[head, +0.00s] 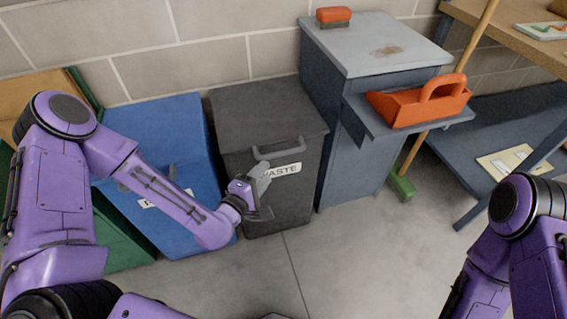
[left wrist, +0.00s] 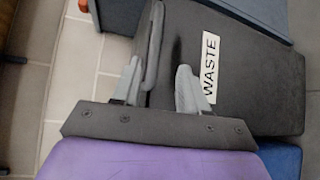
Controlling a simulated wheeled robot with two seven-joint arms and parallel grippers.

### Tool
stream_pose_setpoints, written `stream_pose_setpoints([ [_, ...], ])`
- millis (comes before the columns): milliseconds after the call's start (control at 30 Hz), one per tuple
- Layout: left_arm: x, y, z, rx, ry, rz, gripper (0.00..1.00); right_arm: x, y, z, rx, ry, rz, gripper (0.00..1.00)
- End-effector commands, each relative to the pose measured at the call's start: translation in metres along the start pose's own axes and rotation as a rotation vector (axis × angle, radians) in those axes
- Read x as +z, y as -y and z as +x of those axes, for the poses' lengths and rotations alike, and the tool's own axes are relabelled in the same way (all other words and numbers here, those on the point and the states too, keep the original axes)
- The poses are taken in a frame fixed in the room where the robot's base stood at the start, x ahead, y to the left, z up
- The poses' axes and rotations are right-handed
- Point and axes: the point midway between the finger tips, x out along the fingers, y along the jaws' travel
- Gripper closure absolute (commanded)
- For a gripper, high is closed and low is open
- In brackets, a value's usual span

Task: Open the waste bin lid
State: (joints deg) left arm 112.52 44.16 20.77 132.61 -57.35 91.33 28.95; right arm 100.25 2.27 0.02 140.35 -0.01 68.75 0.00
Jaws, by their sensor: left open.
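The waste bin (head: 290,205) is dark grey, with a white WASTE label on its front. Its lid (head: 262,110) is shut, lying flat on top. A grey bar handle (head: 278,151) sits at the lid's front edge. My left gripper (head: 262,188) is open at the bin's front, just below and left of the handle, partly covering the label. In the left wrist view, the fingers of the left gripper (left wrist: 158,72) are apart, with the handle (left wrist: 154,42) showing between and beyond them. I cannot tell whether they touch it. My right gripper is out of view.
A blue bin (head: 165,125) stands close on the left, with a green bin beyond. A grey cabinet (head: 345,150) stands close on the right, its side shelf holding an orange dustpan (head: 420,103). A broom leans behind the shelf. The floor (head: 350,255) in front is clear.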

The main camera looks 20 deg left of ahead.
Motion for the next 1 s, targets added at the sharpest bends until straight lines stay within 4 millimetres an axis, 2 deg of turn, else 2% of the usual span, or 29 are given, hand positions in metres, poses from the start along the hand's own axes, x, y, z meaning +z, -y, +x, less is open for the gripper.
stream_pose_setpoints([
  [100,0.000,-0.008,0.015,0.027,0.004,-0.012,0.57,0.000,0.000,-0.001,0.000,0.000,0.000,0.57],
  [400,0.001,-0.007,0.081,0.020,0.004,-0.010,0.57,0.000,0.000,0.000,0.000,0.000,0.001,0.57],
  [500,0.001,-0.007,0.095,0.019,0.005,-0.008,0.57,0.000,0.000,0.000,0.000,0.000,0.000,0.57],
  [633,0.001,-0.007,0.104,0.017,0.004,-0.010,0.57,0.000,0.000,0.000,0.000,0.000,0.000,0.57],
  [867,0.001,-0.007,0.105,0.017,0.004,-0.010,0.57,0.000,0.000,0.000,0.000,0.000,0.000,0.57],
  [967,0.001,-0.007,0.105,0.017,0.004,-0.010,0.86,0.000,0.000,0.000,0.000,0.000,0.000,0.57],
  [1000,0.001,-0.007,0.105,0.017,0.004,-0.009,0.99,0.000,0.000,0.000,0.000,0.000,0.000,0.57],
])
